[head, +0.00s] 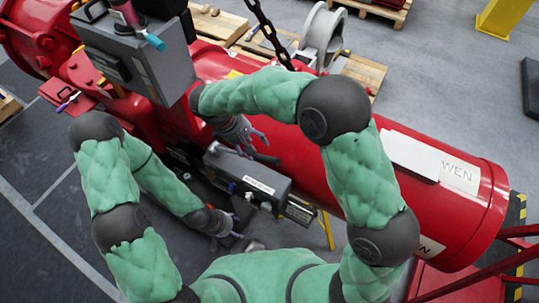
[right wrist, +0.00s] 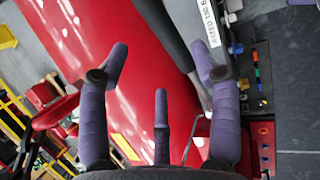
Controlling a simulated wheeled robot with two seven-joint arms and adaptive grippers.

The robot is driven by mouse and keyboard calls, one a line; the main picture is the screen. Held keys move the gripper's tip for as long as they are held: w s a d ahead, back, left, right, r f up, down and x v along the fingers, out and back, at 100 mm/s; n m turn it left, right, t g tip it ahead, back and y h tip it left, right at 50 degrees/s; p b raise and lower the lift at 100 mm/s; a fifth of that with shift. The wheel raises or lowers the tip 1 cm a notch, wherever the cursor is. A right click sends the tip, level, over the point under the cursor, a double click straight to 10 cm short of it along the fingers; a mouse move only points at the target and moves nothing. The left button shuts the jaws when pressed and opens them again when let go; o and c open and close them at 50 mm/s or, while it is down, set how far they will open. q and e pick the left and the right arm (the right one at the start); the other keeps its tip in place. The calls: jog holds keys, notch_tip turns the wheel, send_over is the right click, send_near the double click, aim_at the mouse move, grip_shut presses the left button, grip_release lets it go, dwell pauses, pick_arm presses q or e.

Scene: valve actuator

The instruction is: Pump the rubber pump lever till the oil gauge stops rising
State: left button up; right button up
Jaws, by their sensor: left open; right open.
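A dark rod that looks like the rubber pump lever (right wrist: 168,38) runs beyond my right gripper (right wrist: 160,76) in the right wrist view. That gripper is open, with its purple fingers spread and nothing held; contact with the rod cannot be told. In the head view the right gripper (head: 254,140) is above the grey pump box (head: 248,177), beside the red cylinder. The dark lever end (head: 267,160) shows just below its fingers. My left gripper (head: 232,222) is open and empty, below and left of the box. I cannot make out the oil gauge.
The large red cylinder (head: 400,185) fills the space behind and right of the box. A grey control cabinet (head: 140,60) stands at upper left. A chain (head: 268,35) hangs near the top. Wooden pallets (head: 218,24) lie behind. Grey floor (head: 60,170) is open at left.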

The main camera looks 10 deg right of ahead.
aim_at(263, 156)
jog(key=p+x, duration=0.1)
jog(key=x, duration=0.7)
jog(key=shift+f, duration=0.4)
grip_shut()
